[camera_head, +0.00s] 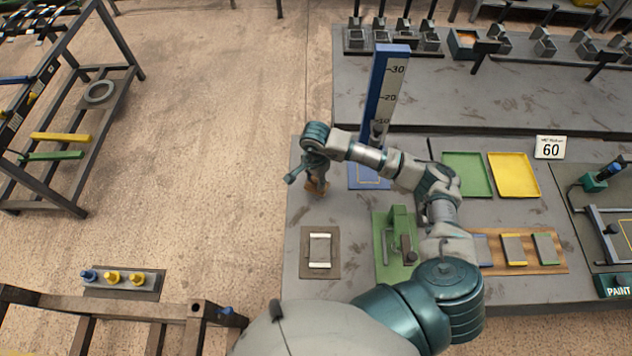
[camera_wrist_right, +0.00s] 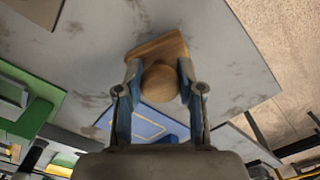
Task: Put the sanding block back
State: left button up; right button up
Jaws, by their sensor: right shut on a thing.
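The sanding block is a wooden block with a round knob. In the head view the block (camera_head: 317,188) is at the left edge of the grey table, under my right gripper (camera_head: 315,172). In the right wrist view the fingers (camera_wrist_right: 159,72) are shut around the knob of the block (camera_wrist_right: 158,47). I cannot tell whether the block touches the table. A dark mat (camera_head: 308,268) with a grey, white-ended pad (camera_head: 320,250) lies in front of it. My left gripper is not in view.
A blue height scale (camera_head: 376,90) stands on a blue base to the right of my gripper. A green fixture (camera_head: 395,235), a green tray (camera_head: 467,174), a yellow tray (camera_head: 514,175) and a wooden board (camera_head: 553,262) with coloured pads lie further right. Open floor is left of the table.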

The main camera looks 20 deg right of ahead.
aim_at(313, 179)
jog(key=shift+a+f, duration=0.25)
jog(key=shift+f, duration=0.3)
jog(key=shift+a+f, duration=0.25)
jog(key=shift+f, duration=0.25)
jog(key=shift+a, duration=0.3)
jog(key=shift+d+f, duration=0.1)
jog(key=shift+f, duration=0.1)
jog(key=o, duration=1)
jog(key=shift+d, duration=0.2)
jog(key=shift+o, duration=0.5)
jog(key=shift+d, duration=0.35)
jog(key=shift+a+r, duration=0.2)
jog(key=shift+r, duration=0.1)
notch_tip(313, 179, up, 11)
jog(key=shift+a+f+b, duration=0.1)
jog(key=shift+b, duration=0.4)
jog(key=shift+r, duration=0.45)
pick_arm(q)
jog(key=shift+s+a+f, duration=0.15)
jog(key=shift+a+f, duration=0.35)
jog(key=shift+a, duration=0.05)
